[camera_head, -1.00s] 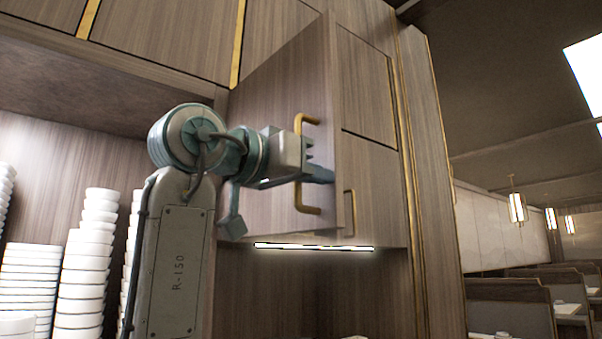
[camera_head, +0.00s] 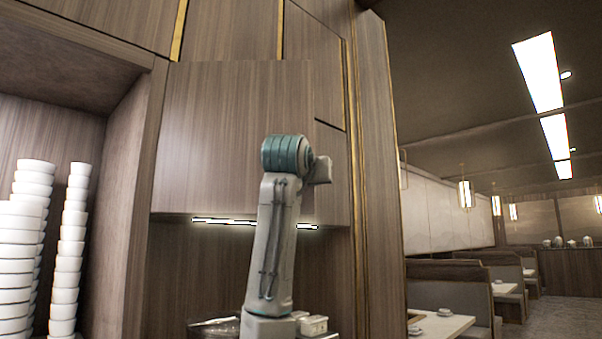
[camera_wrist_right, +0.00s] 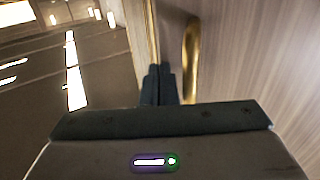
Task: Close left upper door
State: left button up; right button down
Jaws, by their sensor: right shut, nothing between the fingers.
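The left upper door (camera_head: 225,130) is a brown wood panel above the lit strip in the head view. It stands almost in line with the cabinet front; I cannot tell whether it is fully shut. My right arm rises in front of its right part and hides its handle and the gripper in that view. In the right wrist view my right gripper (camera_wrist_right: 160,84) is shut and empty. Its fingertips are just left of a brass handle (camera_wrist_right: 191,60) on a wood panel; I cannot tell whether they touch it. My left gripper is not in view.
Stacks of white bowls (camera_head: 68,255) stand in the open shelf at left. A narrower wood panel (camera_head: 331,165) is right of the door. Containers (camera_head: 313,325) sit on the counter below. Dining booths (camera_head: 455,285) and open floor lie at right.

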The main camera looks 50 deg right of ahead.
jog(key=w+d+n+t+y+p, duration=0.3)
jog(key=w+d, duration=0.4)
jog(key=w, duration=0.3)
jog(key=w+d+n+t+y+p, duration=0.4)
jog(key=w+d, duration=0.4)
jog(key=w, duration=0.2)
jog(key=shift+n+t+y+p, duration=0.3)
jog(key=shift+t+y+p, duration=0.2)
jog(key=shift+t+p, duration=0.35)
